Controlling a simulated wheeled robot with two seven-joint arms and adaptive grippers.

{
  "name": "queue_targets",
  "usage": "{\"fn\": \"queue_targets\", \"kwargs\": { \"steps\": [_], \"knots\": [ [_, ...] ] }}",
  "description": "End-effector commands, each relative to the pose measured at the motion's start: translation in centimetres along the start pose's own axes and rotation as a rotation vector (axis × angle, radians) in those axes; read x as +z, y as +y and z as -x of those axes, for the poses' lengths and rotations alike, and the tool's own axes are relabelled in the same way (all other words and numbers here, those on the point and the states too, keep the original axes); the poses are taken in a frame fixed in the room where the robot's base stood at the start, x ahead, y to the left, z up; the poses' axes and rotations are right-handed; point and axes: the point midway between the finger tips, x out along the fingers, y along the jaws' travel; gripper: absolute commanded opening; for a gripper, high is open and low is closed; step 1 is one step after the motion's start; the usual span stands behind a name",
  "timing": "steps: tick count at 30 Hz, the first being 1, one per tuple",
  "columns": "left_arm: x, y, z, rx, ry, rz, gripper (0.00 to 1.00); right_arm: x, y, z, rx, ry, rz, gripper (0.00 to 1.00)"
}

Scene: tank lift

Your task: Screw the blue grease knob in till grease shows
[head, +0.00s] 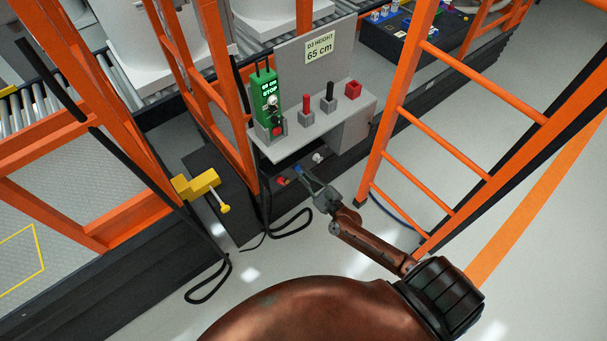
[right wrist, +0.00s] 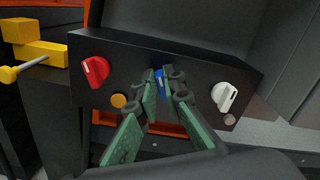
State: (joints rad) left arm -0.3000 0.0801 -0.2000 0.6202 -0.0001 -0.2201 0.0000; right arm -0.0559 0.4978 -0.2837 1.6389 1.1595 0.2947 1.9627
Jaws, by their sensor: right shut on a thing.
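The blue grease knob (right wrist: 159,74) sits at the middle of a dark panel (right wrist: 135,62), mostly hidden by my fingers. In the head view the blue knob (head: 298,169) is a small spot under the console. My right gripper (right wrist: 164,92) is shut on the knob, its two green-padded fingers on either side of it. The right gripper also shows in the head view (head: 309,180), reaching in from the lower right. The spot on the panel right below the blue knob is hidden by the fingers, and I see no grease. My left gripper is not in view.
A red knob (right wrist: 95,72) and a white knob (right wrist: 224,96) flank the blue one. An orange disc (right wrist: 119,100) and a brownish disc (right wrist: 229,119) sit below them. The console (head: 322,128) overhangs the panel. An orange ladder (head: 440,140) stands to the right.

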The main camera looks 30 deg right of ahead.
Motion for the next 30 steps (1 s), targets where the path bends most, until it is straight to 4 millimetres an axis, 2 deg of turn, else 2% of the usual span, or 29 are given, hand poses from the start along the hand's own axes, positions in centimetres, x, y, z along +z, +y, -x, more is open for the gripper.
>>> {"fn": "queue_targets", "kwargs": {
  "steps": [6,7,14,23,26,30],
  "knots": [
    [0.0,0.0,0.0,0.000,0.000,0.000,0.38,-0.2,0.0,0.1,0.001,0.004,0.001,0.00],
    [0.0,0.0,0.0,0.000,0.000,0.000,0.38,-0.2,0.0,0.1,0.001,0.004,0.001,0.10],
    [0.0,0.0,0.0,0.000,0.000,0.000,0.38,-0.1,0.0,0.1,0.001,0.002,0.001,0.26],
    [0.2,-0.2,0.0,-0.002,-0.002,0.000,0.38,-0.1,0.0,0.2,0.001,0.001,0.001,0.26],
    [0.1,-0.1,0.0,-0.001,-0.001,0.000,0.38,-0.1,0.0,1.1,0.001,0.002,0.001,0.26],
    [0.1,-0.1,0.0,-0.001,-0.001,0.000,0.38,-0.2,0.1,3.5,0.002,0.004,0.001,0.26]
  ]
}}
